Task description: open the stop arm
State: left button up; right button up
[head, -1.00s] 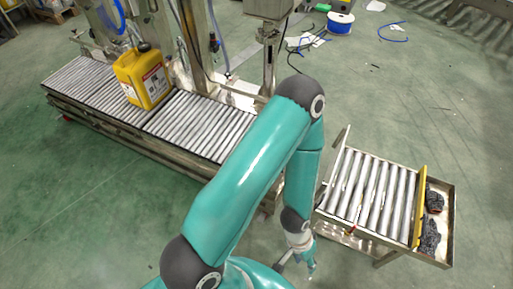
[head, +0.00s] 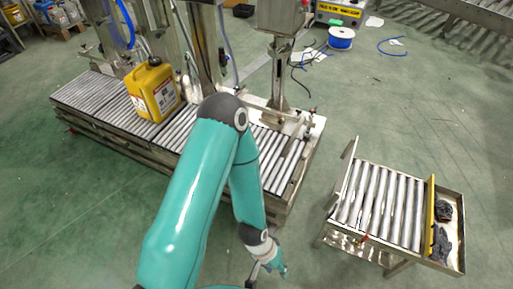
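A small red part (head: 364,238) sits on the table's near side. My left gripper (head: 266,274) hangs low, left of the small table and clear of it. Its fingers look spread and empty, though they are small in view. My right gripper is out of view.
A long roller conveyor (head: 90,95) carries a yellow jerrycan (head: 153,92) under a filling frame. A yellow rail (head: 430,215) and dark gloves (head: 442,240) are at the small table's right end. Open green floor separates conveyor and table. A blue cable spool (head: 341,38) stands behind.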

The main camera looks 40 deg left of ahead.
aim_at(294, 134)
jog(key=u, duration=0.4)
jog(key=i, duration=0.35)
jog(key=u, duration=0.55)
jog(key=k, duration=0.4)
jog(key=u, duration=0.25)
jog(key=i, duration=0.4)
jog(key=z, duration=0.15)
